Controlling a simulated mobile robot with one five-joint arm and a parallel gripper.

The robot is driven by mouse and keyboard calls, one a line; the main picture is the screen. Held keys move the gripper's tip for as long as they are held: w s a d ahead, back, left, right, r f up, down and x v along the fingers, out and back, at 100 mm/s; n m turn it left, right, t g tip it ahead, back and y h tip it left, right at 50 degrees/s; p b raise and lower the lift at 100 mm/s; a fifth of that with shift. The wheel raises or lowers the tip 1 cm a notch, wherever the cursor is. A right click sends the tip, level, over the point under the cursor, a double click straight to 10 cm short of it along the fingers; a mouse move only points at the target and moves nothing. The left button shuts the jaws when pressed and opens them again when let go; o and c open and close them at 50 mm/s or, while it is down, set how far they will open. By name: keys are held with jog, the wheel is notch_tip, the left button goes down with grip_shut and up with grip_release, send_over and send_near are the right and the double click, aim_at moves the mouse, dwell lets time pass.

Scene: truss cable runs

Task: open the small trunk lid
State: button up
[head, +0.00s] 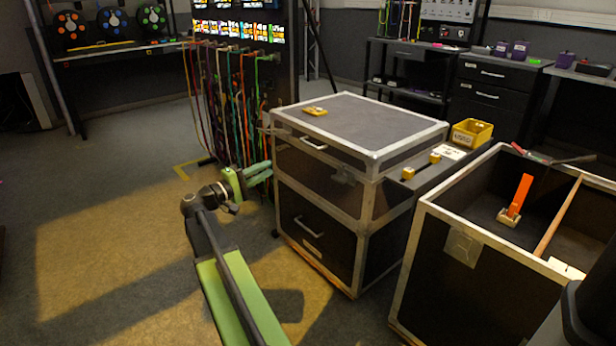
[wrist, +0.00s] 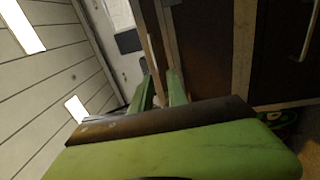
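The trunk with a shut lid (head: 350,122) stands in the middle of the head view. It is a dark case with silver metal edges, a grey top and a handle on the front just under the top. A second handle sits on its lower front panel. My gripper (head: 268,172) is at the left side of the trunk's front, below lid height. In the wrist view its two green fingers (wrist: 162,88) stand apart with nothing held between them. Whether a finger touches the trunk is not clear.
An open-topped case (head: 420,265) with an orange-handled tool (head: 516,197) inside stands close on the right. A yellow block (head: 315,111) lies on the trunk top. Hanging cables (head: 225,100) are behind my gripper. Floor (head: 110,240) on the left is clear.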

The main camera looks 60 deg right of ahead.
aim_at(308, 144)
jog(key=shift+g+h, duration=0.3)
jog(key=shift+h, duration=0.1)
jog(key=p+x, duration=0.3)
jog(key=x, duration=1.5)
jog(key=shift+s+d, duration=0.15)
jog(key=shift+d, duration=0.2)
grip_shut()
